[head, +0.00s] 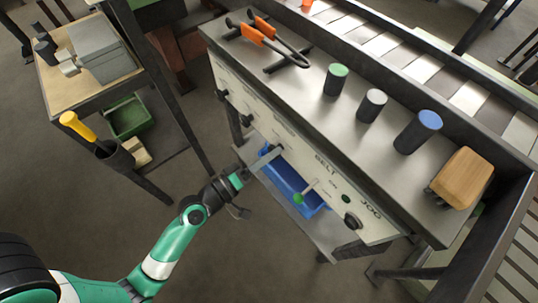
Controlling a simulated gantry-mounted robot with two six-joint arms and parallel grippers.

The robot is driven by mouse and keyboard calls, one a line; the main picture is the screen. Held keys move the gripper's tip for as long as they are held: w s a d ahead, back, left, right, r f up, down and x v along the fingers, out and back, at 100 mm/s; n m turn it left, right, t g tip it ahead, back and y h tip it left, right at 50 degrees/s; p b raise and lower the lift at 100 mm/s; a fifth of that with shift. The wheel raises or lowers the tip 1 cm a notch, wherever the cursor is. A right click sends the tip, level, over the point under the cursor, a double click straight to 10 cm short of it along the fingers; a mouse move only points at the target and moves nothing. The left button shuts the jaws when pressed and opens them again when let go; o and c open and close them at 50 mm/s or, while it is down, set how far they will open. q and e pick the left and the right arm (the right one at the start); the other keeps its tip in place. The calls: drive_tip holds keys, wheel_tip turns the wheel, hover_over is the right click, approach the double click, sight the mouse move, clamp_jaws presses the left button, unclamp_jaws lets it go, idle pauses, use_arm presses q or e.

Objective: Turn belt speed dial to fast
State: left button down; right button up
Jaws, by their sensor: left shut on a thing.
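The pale control panel (235,90) runs along the front of the metal bench. It carries a "BELT" label and, farther right, a "JOG" label. My left gripper (273,152) reaches in from the lower left and is shut at the panel, left of the "BELT" lettering. It is shut on the belt speed dial, which is mostly hidden by the fingers. The dial's pointer and speed marks are too small to read. My right gripper is not in view.
Other black knobs (222,95) sit farther left on the panel. A green-tipped lever (299,198) and the jog knob (351,220) are to the right. A blue bin (306,206) is below.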

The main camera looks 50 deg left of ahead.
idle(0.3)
use_arm(q)
drive_tip(key=shift+c, duration=1.5)
unclamp_jaws()
drive_tip(key=s+b, duration=0.2)
drive_tip(key=s, duration=0.9)
drive_tip(key=shift+s+b, duration=0.3)
drive_tip(key=shift+b, duration=0.1)
